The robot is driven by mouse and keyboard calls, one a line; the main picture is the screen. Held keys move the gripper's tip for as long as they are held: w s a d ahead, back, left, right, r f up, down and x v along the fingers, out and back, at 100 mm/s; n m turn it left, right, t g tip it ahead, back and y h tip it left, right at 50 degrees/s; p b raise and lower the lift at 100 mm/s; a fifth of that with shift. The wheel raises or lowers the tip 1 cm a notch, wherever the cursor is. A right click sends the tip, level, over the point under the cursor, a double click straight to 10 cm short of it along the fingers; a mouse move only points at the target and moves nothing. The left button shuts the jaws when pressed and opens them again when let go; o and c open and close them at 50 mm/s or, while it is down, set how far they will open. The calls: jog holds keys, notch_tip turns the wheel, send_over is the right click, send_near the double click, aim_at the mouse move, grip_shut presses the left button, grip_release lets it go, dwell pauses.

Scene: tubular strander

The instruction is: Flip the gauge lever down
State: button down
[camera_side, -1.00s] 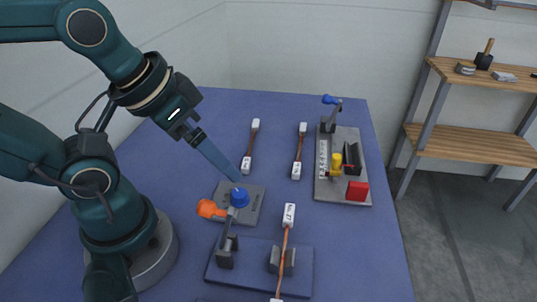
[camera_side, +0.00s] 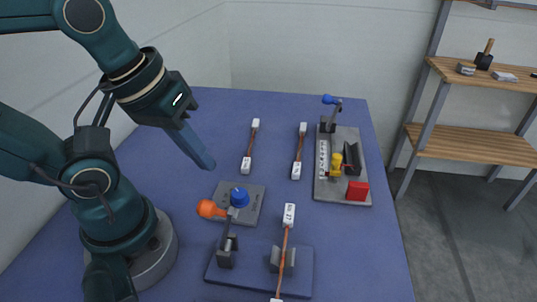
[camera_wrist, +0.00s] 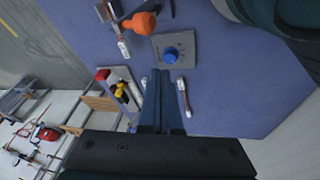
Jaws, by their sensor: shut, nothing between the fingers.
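My gripper (camera_side: 207,164) is shut and empty, with its long fingers angled down over the table, above and left of a blue knob (camera_side: 239,197). The knob stands on a grey plate (camera_side: 251,211). In front of it a lever with an orange knob (camera_side: 207,208) rises upright from a dark bracket (camera_side: 227,252). Another lever, with a blue handle (camera_side: 331,100), stands raised at the far end of the back right board. I cannot tell which lever is the gauge lever. In the wrist view the fingers (camera_wrist: 158,78) point toward the table, apart from the orange knob (camera_wrist: 140,22) and blue knob (camera_wrist: 171,54).
The grey back right board (camera_side: 325,188) carries a yellow part (camera_side: 336,161) and a red block (camera_side: 357,191). Two white-ended rods (camera_side: 252,145) (camera_side: 300,150) lie on the blue table. A front board (camera_side: 258,280) holds a copper rod with a white tag (camera_side: 289,215). A wooden shelf (camera_side: 480,147) stands right.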

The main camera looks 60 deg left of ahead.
jog(key=s+r+n+g, duration=0.2)
jog(key=s+r+n, duration=0.1)
jog(key=n, duration=0.7)
jog(key=s+r+n+g, duration=0.2)
jog(key=r+n, duration=0.4)
jog(key=n, duration=0.5)
jog(key=shift+s, duration=0.75)
jog(key=shift+d, duration=0.1)
notch_tip(320, 180, down, 11)
jog(key=w+d, duration=0.2)
jog(key=shift+w+d, duration=0.4)
jog(key=shift+w+d+r, duration=0.1)
